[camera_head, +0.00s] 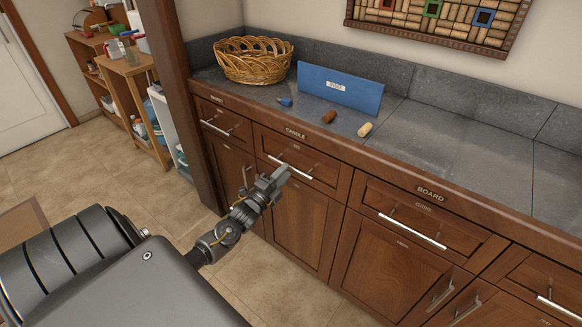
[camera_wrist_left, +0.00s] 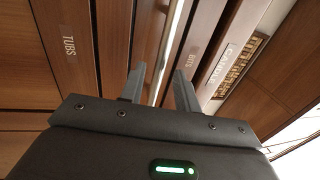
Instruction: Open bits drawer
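The bits drawer (camera_head: 318,172) is in the wooden counter under the CANDLE label, and its front looks flush with the cabinet. Its bar handle (camera_head: 297,171) is silver and runs across the front. In the left wrist view the BITS label (camera_wrist_left: 190,61) shows right of the handle (camera_wrist_left: 172,38). My left gripper (camera_head: 277,176) is at the handle in the head view. In the wrist view its two fingers (camera_wrist_left: 159,78) are apart, with the handle bar lined up between them. I cannot tell whether they touch it. My right gripper is not in view.
The counter top (camera_head: 445,150) holds a wicker basket (camera_head: 253,61), a blue sign (camera_head: 340,88) and small stoppers (camera_head: 329,117). A wooden post (camera_head: 172,90) stands left; the floor (camera_head: 110,175) before the cabinets looks clear.

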